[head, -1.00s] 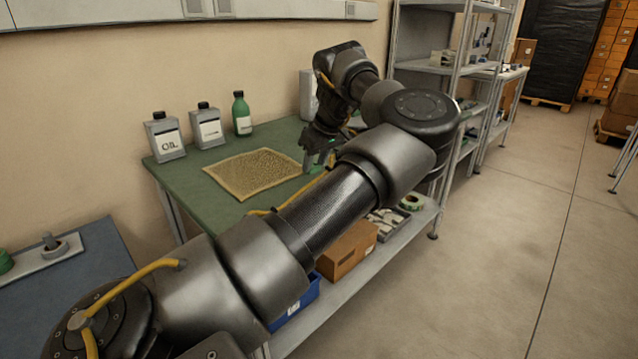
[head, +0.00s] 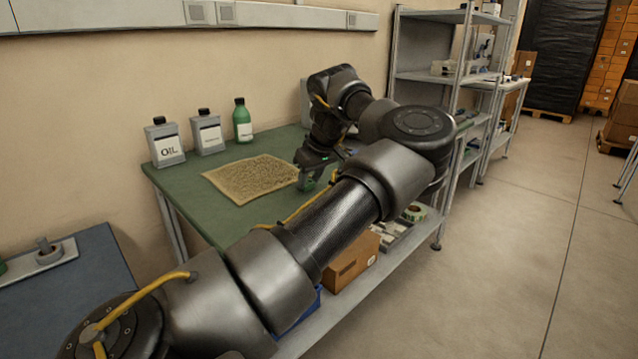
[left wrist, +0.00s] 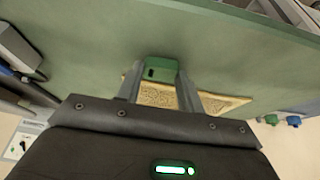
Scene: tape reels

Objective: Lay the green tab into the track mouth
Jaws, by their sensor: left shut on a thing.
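The green tab (left wrist: 163,68), a small block with a dark slot in its face, sits between the two fingers of my left gripper (left wrist: 160,84) in the left wrist view. The gripper is shut on it. In the head view my left gripper (head: 311,178) points down over the green bench top, just right of the tan mat. Most of the tab is hidden there by the fingers. I cannot make out the track mouth in either view. My right gripper is not in view.
The tan mat (head: 250,178) lies on the green bench (head: 215,222). An oil can (head: 165,142), a second can (head: 206,132) and a green bottle (head: 242,120) stand along the wall. A cardboard box (head: 351,262) is on the shelf below. My left arm crosses the bench's front edge.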

